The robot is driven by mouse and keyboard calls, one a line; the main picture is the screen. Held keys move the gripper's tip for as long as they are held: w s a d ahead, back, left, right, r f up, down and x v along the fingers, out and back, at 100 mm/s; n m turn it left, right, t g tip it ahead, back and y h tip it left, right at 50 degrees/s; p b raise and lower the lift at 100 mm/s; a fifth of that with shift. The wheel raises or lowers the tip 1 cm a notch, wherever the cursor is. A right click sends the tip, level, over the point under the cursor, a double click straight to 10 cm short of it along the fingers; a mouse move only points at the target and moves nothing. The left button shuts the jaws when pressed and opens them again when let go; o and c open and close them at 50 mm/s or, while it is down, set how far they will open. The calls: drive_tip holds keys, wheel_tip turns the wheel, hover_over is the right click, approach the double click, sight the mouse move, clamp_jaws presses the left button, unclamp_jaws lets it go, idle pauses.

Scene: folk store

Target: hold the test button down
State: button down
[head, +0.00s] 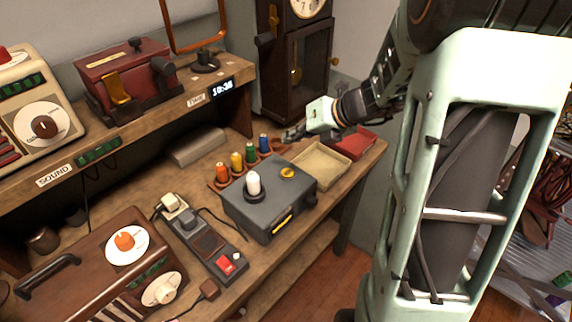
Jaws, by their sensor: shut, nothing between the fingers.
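A dark grey box (270,212) stands on the workbench, with a white rounded knob (253,183) on a black collar, a yellow round knob or button (288,172) on top and a yellow strip on its front. Left of it lies a flat dark unit (203,247) with a red switch or button (227,265) near its front end. No label that I can read says which of these is the test button. My gripper (291,135) is shut and empty, above the back of the bench beyond the grey box. It is apart from the box and the flat unit; its fingertips are small here.
A rack of coloured spools (222,183) stands behind the grey box. A beige tray (321,180) and a red tray (367,139) lie to the right. A wooden radio (72,270) stands front left. The shelf (150,125) overhangs the back left. Cables cross the bench.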

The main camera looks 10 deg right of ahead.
drive_tip(key=shift+m, duration=0.3)
drive_tip(key=shift+f, duration=0.15)
drive_tip(key=b, duration=0.7)
hover_over(290, 173)
wheel_tip(290, 173, down, 7)
drive_tip(key=shift+f, duration=0.2)
drive_tip(key=shift+f+b, duration=0.6)
drive_tip(key=shift+f, duration=0.1)
idle(0.5)
drive_tip(key=shift+f, duration=0.35)
